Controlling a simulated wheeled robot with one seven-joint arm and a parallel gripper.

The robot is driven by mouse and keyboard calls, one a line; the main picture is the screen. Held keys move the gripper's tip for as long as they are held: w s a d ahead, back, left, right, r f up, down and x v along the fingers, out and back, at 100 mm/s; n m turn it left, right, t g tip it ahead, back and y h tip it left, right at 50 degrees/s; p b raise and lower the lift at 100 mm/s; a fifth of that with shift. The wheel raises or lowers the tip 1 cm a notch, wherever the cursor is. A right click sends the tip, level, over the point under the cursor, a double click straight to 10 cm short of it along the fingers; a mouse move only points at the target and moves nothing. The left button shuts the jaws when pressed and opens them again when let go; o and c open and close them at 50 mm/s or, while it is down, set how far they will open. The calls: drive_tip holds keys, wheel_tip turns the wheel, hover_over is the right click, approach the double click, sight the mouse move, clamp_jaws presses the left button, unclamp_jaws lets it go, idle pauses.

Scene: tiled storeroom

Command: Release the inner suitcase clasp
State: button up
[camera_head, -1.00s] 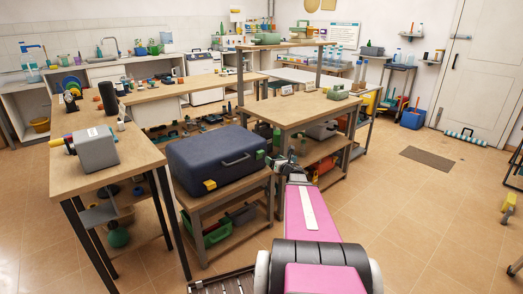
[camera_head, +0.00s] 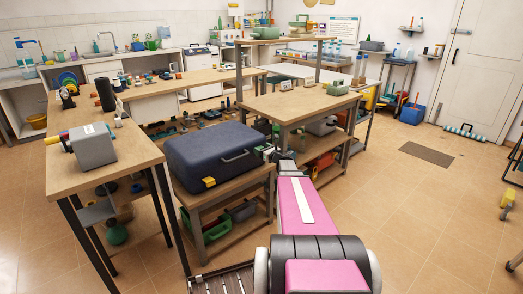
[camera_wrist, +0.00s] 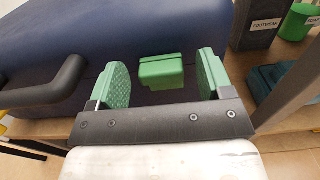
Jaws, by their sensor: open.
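The dark blue suitcase (camera_head: 205,150) lies shut on a low wooden table. Its black handle (camera_wrist: 45,88) is at the left of the wrist view. A green clasp (camera_wrist: 161,71) sits on the suitcase's front side, in the middle of the wrist view. My gripper (camera_wrist: 163,76) is open, with one green finger on each side of this clasp and a visible gap to both. In the head view, my gripper (camera_head: 270,153) is at the suitcase's right front corner, and the clasp is hard to make out there. A yellow clasp (camera_head: 209,181) is at the front left.
A taller workbench (camera_head: 290,104) stands close behind and right of the suitcase. A grey bin marked "FOOTWEAR" (camera_wrist: 258,22) and a green container (camera_wrist: 298,22) are at the right of the wrist view. Another bench (camera_head: 70,172) stands left.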

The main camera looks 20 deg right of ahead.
drive_tip(key=shift+w+a, duration=0.1)
drive_tip(key=shift+w, duration=0.25)
drive_tip(key=c, duration=0.9)
